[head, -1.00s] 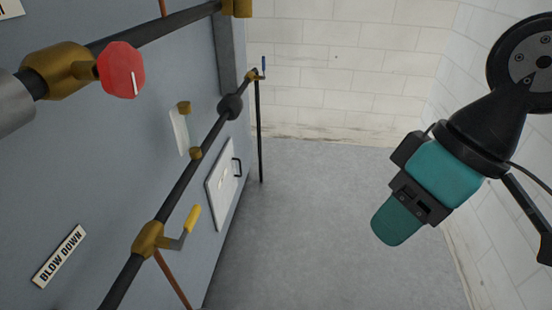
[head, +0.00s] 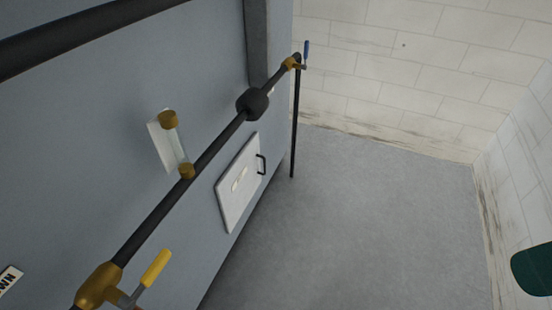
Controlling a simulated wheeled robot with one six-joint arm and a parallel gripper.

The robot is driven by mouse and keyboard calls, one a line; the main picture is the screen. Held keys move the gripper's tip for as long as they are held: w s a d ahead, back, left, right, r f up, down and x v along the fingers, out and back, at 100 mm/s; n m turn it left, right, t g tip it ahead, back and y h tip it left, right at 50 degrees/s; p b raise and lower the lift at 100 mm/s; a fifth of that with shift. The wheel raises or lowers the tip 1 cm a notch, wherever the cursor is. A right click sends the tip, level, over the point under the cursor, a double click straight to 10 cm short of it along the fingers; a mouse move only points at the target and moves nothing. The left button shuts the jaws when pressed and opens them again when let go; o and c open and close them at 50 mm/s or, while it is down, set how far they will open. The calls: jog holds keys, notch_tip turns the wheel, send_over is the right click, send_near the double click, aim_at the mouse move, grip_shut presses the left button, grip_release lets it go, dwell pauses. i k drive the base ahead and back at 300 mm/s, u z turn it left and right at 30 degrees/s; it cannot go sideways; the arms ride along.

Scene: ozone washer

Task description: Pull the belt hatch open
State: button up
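The belt hatch is most likely the white square panel (head: 236,196) low on the grey-blue machine wall, left of centre in the head view. It lies flat against the wall and looks shut. A small black handle (head: 262,164) sticks out at its right edge. My gripper is not in view. Only a dark green piece, part of my arm, shows at the right edge, far from the hatch.
A dark pipe (head: 150,225) runs diagonally along the machine wall, above and left of the hatch. A thin vertical pipe (head: 295,125) stands beyond the hatch. The grey floor (head: 350,220) is clear. White block walls bound it.

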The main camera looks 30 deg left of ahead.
aim_at(235, 191)
jog(key=u, duration=0.55)
jog(key=i, duration=0.85)
jog(key=u, duration=0.8)
